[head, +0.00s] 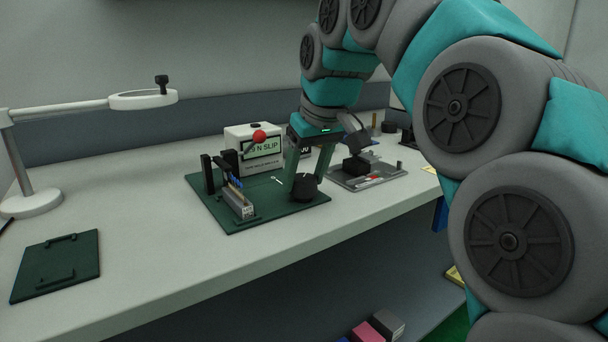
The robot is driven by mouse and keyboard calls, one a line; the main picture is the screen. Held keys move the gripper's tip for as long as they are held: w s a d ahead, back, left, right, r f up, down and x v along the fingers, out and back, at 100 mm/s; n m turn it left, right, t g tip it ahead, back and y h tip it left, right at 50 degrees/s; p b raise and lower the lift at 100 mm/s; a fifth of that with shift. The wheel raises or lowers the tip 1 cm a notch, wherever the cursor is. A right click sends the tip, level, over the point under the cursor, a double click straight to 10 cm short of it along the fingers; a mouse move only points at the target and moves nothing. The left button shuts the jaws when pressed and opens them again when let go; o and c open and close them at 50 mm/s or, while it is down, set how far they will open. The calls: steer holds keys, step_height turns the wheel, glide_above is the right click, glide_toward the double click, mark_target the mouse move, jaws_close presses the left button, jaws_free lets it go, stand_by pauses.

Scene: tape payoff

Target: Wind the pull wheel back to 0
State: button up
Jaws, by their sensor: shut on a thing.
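The pull wheel, a black round knob (304,188), stands at the right front of a green base plate (250,222). My gripper (306,176) reaches down from above with teal fingers, and its tips are at the wheel. It is shut on the wheel; the far contact is partly hidden. A small white mark (278,181) lies on the plate left of the wheel. No 0 or scale can be read at this size.
Black posts (208,174) and a grey block (240,205) stand on the plate's left. A grey tray (390,175) with black blocks is at right. A lamp-like stand (30,203) and a green board (57,268) are at left. The front counter is clear.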

steer(key=n, duration=0.2)
steer(key=n+g+y, duration=0.1)
steer(key=n, duration=0.1)
steer(key=n+g, duration=0.1)
steer(key=n, duration=0.2)
steer(key=shift+w+d+y, duration=0.2)
steer(key=shift+d+y, duration=0.05)
steer(key=shift+y, duration=0.15)
steer(key=shift+n, duration=0.6)
steer(key=shift+a+f+n+g, duration=0.1)
steer(key=shift+n+g, duration=0.2)
steer(key=shift+n, duration=0.1)
steer(key=o, duration=1.4)
steer(key=shift+c, duration=0.2)
steer(key=shift+s, duration=0.15)
